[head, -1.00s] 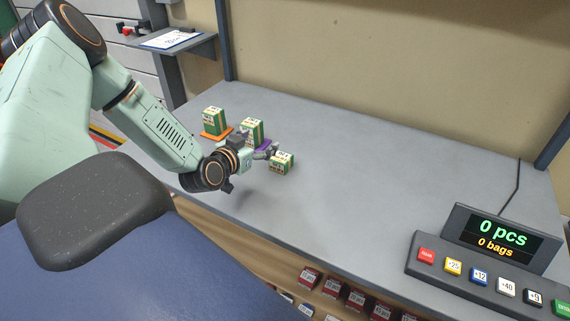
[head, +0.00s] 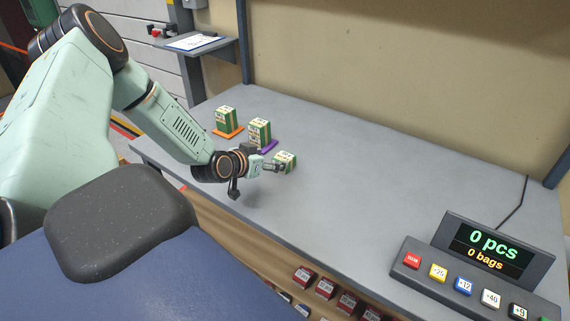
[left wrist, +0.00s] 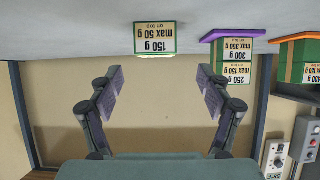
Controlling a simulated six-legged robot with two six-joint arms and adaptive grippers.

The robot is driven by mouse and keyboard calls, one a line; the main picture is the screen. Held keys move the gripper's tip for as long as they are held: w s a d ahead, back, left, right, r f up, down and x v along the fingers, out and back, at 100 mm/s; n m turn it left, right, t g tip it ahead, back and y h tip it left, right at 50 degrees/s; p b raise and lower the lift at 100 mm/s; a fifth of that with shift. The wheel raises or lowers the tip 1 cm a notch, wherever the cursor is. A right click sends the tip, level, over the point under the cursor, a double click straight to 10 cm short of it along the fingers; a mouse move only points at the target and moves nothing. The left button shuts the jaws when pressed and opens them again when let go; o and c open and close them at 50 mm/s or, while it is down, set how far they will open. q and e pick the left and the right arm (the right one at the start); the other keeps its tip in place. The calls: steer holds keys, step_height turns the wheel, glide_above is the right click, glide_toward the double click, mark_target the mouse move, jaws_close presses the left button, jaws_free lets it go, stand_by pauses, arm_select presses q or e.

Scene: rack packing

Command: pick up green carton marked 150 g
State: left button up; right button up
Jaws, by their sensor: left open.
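The small green carton (head: 285,161), with a cream label, stands on the bare grey table as the nearest and rightmost of the cartons. My left gripper (head: 277,167) is just left of the carton in the head view. In the left wrist view my left gripper (left wrist: 160,82) is open and empty, its fingers spread wide, with the carton beyond the tips and roughly centred between them. My right gripper is out of view.
Another green carton (head: 226,119) stands on an orange mat (head: 229,134) farther left. The table right of them is clear up to the counter display (head: 487,253).

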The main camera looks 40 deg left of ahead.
mark_target(283, 158)
arm_select(q)
steer(key=shift+w+f+b, duration=0.2)
steer(key=shift+w+b, duration=0.1)
steer(key=shift+w, duration=0.05)
steer(key=b+x, duration=0.1)
steer(key=x, duration=0.1)
steer(key=b+x, duration=0.2)
steer(key=x, duration=0.1)
steer(key=shift+d+f, duration=0.15)
steer(key=shift+f, duration=0.05)
steer(key=shift+w+f, duration=0.1)
steer(key=shift+w, duration=0.25)
steer(key=shift+w+f+b, duration=0.1)
steer(key=shift+w+b, duration=0.2)
steer(key=shift+b, duration=0.05)
steer(key=shift+w+f, duration=0.2)
steer(key=shift+s+r, duration=0.15)
steer(key=shift+r, duration=0.1)
steer(key=c, duration=0.5)
steer(key=shift+f, duration=0.15)
steer(key=c, duration=0.9)
